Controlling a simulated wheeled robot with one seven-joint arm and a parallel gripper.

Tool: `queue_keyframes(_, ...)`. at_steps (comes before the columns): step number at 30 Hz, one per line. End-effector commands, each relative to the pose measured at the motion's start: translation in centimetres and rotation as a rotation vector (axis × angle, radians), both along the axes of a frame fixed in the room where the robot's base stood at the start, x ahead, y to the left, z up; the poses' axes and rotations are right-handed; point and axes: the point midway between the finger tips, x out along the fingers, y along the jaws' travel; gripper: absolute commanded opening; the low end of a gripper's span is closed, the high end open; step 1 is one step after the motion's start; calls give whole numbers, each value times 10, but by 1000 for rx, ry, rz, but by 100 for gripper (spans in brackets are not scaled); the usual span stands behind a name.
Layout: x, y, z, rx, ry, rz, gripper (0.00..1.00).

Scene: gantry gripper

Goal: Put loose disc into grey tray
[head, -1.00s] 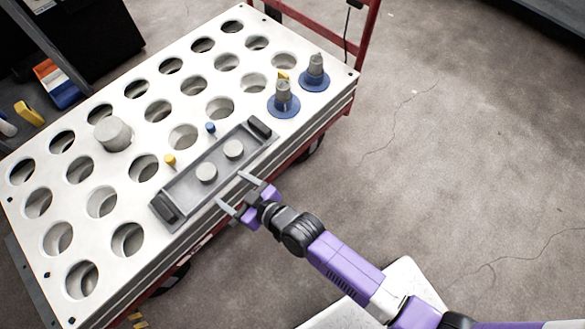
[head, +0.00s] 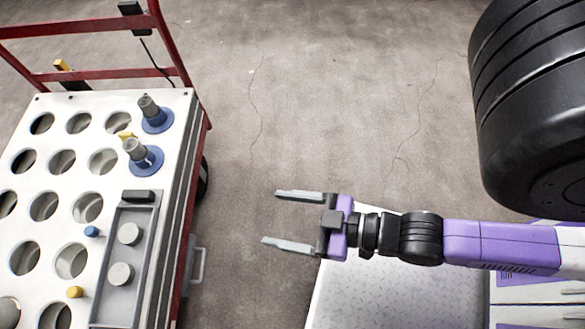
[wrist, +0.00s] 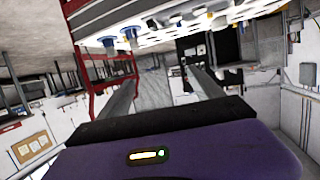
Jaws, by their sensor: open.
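The grey tray (head: 109,290) lies on the white perforated top of the cart at the left of the head view. Two pale discs sit inside it, one disc (head: 129,233) above the other disc (head: 121,275). The larger loose disc seen on the cart top earlier is outside the head view now. My gripper (head: 284,218) is open and empty, out over the floor to the right of the cart, its fingers pointing left. In the wrist view my gripper's fingers (wrist: 160,85) are spread with nothing between them.
Two blue-based grey pegs (head: 145,158) stand near the cart top's far right corner. A blue knob (head: 92,231) and a yellow knob (head: 75,292) stand left of the tray. The red cart rail (head: 110,74) rises behind. A large black ribbed cylinder (head: 530,110) fills the upper right.

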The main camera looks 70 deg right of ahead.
Motion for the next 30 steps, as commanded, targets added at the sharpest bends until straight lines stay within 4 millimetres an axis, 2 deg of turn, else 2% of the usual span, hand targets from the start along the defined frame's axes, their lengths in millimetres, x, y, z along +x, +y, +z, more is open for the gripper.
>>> queue_keyframes(1, -11, -4, 15, -2, 0, -14, 76)
queue_keyframes(3, -20, -7, 33, -1, -8, -27, 76)
queue_keyframes(6, -28, -10, 51, -1, -16, -38, 76)
queue_keyframes(9, -31, -11, 59, -2, -20, -43, 76)
queue_keyframes(19, -31, -11, 62, -1, -21, -43, 76)
queue_keyframes(22, -31, -11, 68, -1, -21, -43, 76)
queue_keyframes(26, -31, -11, 87, -1, -21, -43, 76)
queue_keyframes(30, -31, -11, 121, -1, -21, -43, 76)
